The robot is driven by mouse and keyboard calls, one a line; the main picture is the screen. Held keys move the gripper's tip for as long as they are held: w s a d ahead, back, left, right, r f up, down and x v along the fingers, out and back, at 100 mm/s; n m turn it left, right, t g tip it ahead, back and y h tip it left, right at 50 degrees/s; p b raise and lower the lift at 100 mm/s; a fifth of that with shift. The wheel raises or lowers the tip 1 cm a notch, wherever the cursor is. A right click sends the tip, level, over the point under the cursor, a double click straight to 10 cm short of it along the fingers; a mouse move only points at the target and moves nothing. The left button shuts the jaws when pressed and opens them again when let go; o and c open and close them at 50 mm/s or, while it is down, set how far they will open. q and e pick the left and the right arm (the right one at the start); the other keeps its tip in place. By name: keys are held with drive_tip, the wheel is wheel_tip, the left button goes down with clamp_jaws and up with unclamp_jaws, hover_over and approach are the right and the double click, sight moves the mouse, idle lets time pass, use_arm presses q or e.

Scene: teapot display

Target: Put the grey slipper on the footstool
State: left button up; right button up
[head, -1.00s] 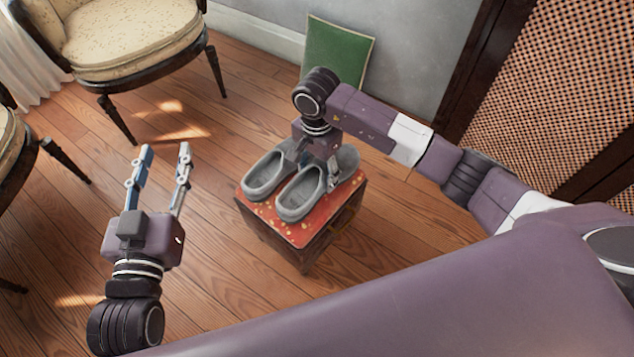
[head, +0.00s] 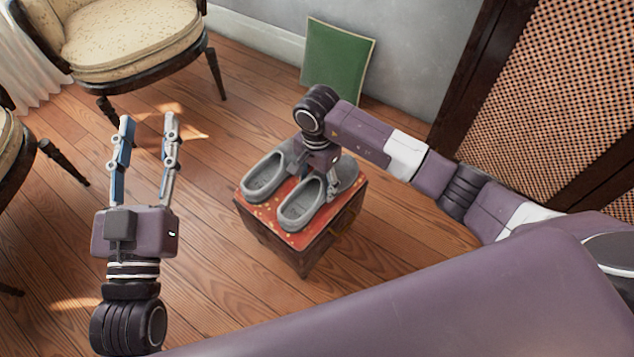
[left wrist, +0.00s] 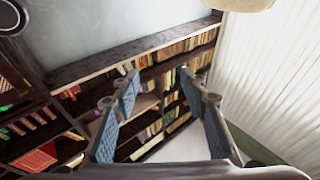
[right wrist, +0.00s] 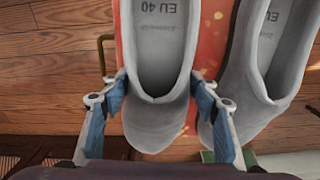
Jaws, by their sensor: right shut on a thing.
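Two grey slippers are on the small footstool (head: 300,240), which has a red patterned top. One slipper (head: 263,180) is on the left. The other (head: 300,205) is on the right, side by side with it, openings facing up. My right gripper (head: 325,178) is shut on the right-hand slipper near its toe end. The right wrist view shows this slipper (right wrist: 160,115) between the two fingers (right wrist: 158,100), with the second slipper (right wrist: 260,85) beside it. The held slipper appears to rest on the red top. My left gripper (head: 145,135) is open and empty, left of the footstool.
A cream cushioned chair (head: 130,45) stands at the back left, and part of another is at the left edge. A lattice screen (head: 560,90) is at right. Wood floor around the footstool is clear.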

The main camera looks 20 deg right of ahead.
drive_tip(key=o, duration=1.2)
drive_tip(key=shift+o, duration=0.2)
